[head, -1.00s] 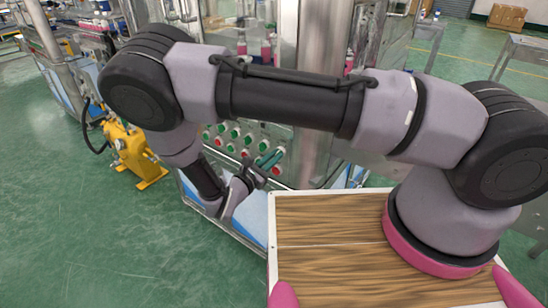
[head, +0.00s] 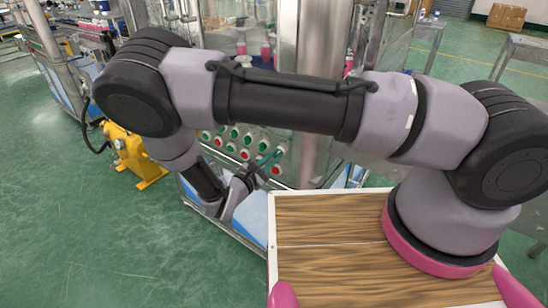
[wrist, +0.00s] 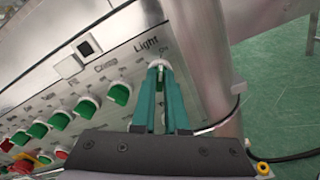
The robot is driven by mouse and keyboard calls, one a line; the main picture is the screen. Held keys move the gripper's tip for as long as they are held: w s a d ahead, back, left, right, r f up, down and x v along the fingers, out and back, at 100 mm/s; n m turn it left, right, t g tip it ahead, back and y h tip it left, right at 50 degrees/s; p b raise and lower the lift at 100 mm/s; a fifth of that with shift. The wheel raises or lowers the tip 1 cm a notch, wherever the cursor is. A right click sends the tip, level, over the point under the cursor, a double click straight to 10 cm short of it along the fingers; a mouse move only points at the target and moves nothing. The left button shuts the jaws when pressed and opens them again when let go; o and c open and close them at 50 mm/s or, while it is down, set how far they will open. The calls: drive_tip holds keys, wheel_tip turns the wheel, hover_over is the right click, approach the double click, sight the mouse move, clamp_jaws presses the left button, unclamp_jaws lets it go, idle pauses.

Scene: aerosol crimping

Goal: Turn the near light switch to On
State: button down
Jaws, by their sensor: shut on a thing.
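The control panel (wrist: 120,50) on the steel machine carries a light switch (wrist: 159,64) at its right end, under the printed word "Light". My gripper (wrist: 160,72) has its teal fingers shut on this switch in the wrist view. The fingers hide most of the knob, and a pale edge shows at their tips. The "On" print sits just above the knob. The exact angle of the knob is hard to tell. In the head view my gripper (head: 270,160) is at the right end of the button panel.
Several green buttons (wrist: 60,120) and a red button (wrist: 20,167) lie left of the switch. A black square switch (wrist: 86,47) sits above them. A steel post (wrist: 210,60) stands close on the right. A yellow machine part (head: 128,145) stands on the floor at left.

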drive_tip(key=c, duration=0.9)
unclamp_jaws()
drive_tip(key=shift+c, duration=0.2)
drive_tip(key=v, duration=1.1)
